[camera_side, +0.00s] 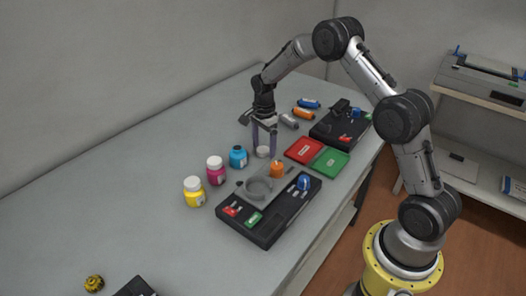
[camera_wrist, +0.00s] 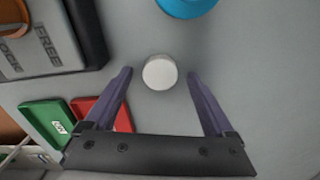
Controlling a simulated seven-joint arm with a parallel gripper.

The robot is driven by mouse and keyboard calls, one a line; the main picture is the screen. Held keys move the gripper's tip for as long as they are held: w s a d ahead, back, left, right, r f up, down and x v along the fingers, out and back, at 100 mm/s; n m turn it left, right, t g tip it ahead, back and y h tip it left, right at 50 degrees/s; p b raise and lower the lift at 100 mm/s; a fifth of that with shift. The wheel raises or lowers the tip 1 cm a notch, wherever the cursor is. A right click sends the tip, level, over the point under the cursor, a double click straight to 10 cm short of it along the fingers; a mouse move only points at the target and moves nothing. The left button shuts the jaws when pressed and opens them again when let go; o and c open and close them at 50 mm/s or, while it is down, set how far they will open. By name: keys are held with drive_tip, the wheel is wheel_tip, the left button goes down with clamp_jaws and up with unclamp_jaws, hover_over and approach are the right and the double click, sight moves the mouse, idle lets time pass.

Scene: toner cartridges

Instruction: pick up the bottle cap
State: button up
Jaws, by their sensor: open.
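The bottle cap (camera_wrist: 160,72) is a small white round disc on the grey table. In the wrist view it lies between and just beyond the fingertips of my gripper (camera_wrist: 159,76). In the side view the cap (camera_side: 263,152) shows low between the fingers. My gripper (camera_side: 264,148) points down, open, with its purple fingers on either side of the cap; I see a gap between fingers and cap in the wrist view. The cap appears to lie flat, and nothing is held.
A cyan bottle (camera_side: 238,157) stands close by the cap, with magenta (camera_side: 216,171) and yellow (camera_side: 194,191) bottles further left. Red (camera_side: 304,150) and green (camera_side: 330,161) trays lie right.

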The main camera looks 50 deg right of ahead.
drive_tip(key=c, duration=1.4)
